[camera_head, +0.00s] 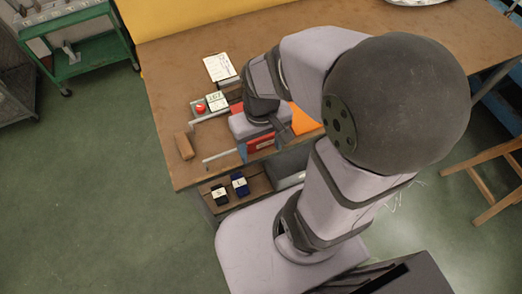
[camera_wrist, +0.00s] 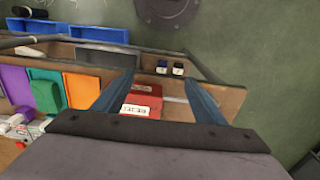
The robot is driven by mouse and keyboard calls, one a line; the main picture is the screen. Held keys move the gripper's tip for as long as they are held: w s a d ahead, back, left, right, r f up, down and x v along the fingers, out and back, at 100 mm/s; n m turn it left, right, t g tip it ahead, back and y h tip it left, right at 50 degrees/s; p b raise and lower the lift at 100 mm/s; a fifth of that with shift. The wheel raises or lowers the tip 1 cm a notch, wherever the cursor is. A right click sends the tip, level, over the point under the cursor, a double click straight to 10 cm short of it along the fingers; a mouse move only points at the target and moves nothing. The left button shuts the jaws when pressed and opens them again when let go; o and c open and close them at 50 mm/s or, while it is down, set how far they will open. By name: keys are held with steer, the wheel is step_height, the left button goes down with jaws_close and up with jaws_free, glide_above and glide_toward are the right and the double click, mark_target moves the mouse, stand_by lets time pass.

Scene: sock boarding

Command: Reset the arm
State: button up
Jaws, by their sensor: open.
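My gripper (camera_head: 260,146) is over the front part of the wooden table, fingers toward the table's near edge. In the wrist view its two blue fingers (camera_wrist: 160,88) stand wide apart. A red item with a white label (camera_wrist: 140,103) shows between them, nearer the left finger. I cannot tell whether that finger touches it. The red item also shows below my gripper in the head view (camera_head: 262,143). My wrist hides part of the table around it.
An orange panel (camera_head: 304,120) lies right of my gripper; green (camera_wrist: 46,96) and purple (camera_wrist: 16,84) panels show too. A brown block (camera_head: 184,146), a red round thing (camera_head: 200,108) and a white sheet (camera_head: 219,67) are left. Dark labelled bundles (camera_head: 239,184) sit in front.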

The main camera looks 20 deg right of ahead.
steer(key=shift+s+a+f, duration=0.2)
steer(key=shift+s+a, duration=0.1)
steer(key=shift+s, duration=0.25)
step_height(320, 180, down, 15)
steer(key=b, duration=1.4)
steer(key=shift+r+b, duration=0.15)
steer(key=shift+b, duration=0.2)
